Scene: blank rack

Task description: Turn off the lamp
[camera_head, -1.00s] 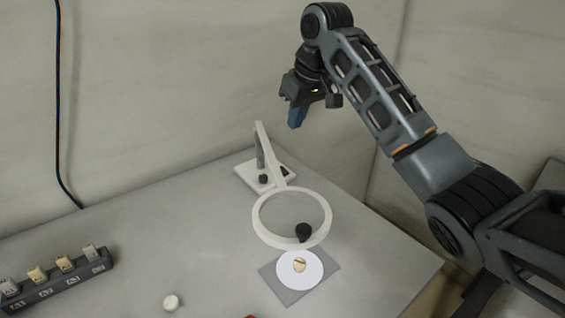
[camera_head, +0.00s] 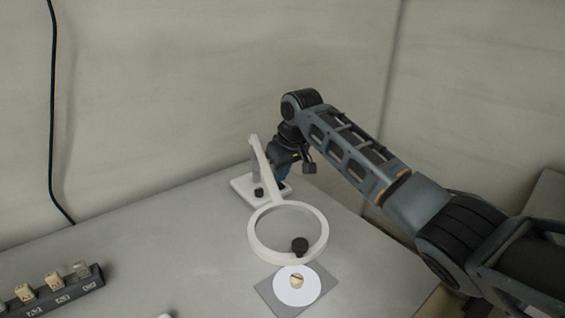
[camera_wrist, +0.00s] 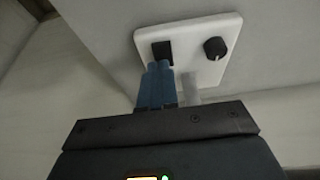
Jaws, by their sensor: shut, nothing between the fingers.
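The lamp has a white ring head (camera_head: 256,243) on a white arm and a white base (camera_head: 243,187) on the table. In the wrist view the white base (camera_wrist: 222,35) carries a black rectangular switch (camera_wrist: 162,52) and a round black knob (camera_wrist: 215,48). My gripper (camera_wrist: 157,68) has blue fingers, shut and empty, with the tips at the lower edge of the black switch; I cannot tell whether they touch it. In the head view my gripper (camera_head: 282,176) is low behind the lamp arm, which partly hides it. I cannot tell whether the lamp is lit.
A white disc (camera_head: 297,298) with a small tan piece lies on a grey square (camera_head: 325,280) below the ring. A dark rack (camera_head: 85,283) with several labelled blocks stands at the lower left. A black cable (camera_head: 52,120) hangs on the wall. The table's left middle is clear.

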